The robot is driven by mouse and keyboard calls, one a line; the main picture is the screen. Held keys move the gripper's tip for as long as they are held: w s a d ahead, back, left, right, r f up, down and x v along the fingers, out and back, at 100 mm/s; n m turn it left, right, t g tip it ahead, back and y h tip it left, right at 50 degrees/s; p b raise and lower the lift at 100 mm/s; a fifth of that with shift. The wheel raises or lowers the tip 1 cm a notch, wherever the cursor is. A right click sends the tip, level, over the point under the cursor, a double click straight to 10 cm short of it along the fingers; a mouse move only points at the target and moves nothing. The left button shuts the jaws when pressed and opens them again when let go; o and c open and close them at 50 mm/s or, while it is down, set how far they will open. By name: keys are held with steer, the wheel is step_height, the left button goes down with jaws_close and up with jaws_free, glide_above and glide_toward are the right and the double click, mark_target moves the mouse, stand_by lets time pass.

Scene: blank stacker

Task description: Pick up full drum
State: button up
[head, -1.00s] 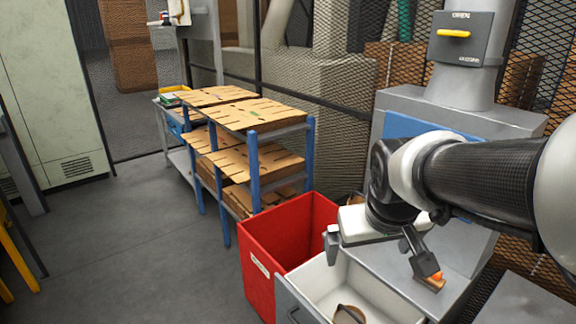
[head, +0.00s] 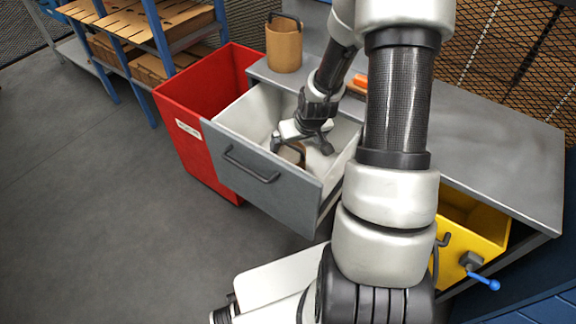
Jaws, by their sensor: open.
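My gripper (head: 303,147) is open and reaches down into the open drawer (head: 228,112) with the white inside and grey front. A brown drum (head: 292,154) with a dark rim lies in the drawer directly below my gripper, partly hidden by the fingers. I cannot tell whether the fingers touch it or how full it is. A second brown drum (head: 284,48) with a dark handle stands upright on the grey bench top, behind the drawer.
A red bin (head: 181,142) stands left of the drawer. A blue rack (head: 161,38) with brown boards is at the upper left. An orange object (head: 360,82) lies on the bench (head: 497,149). A yellow bin (head: 475,224) is under the bench at right. The floor at left is clear.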

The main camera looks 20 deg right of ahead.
mark_target(290, 157)
steer(key=b+x, duration=0.3)
steer(key=x, duration=1.1)
steer(key=c, duration=1.5)
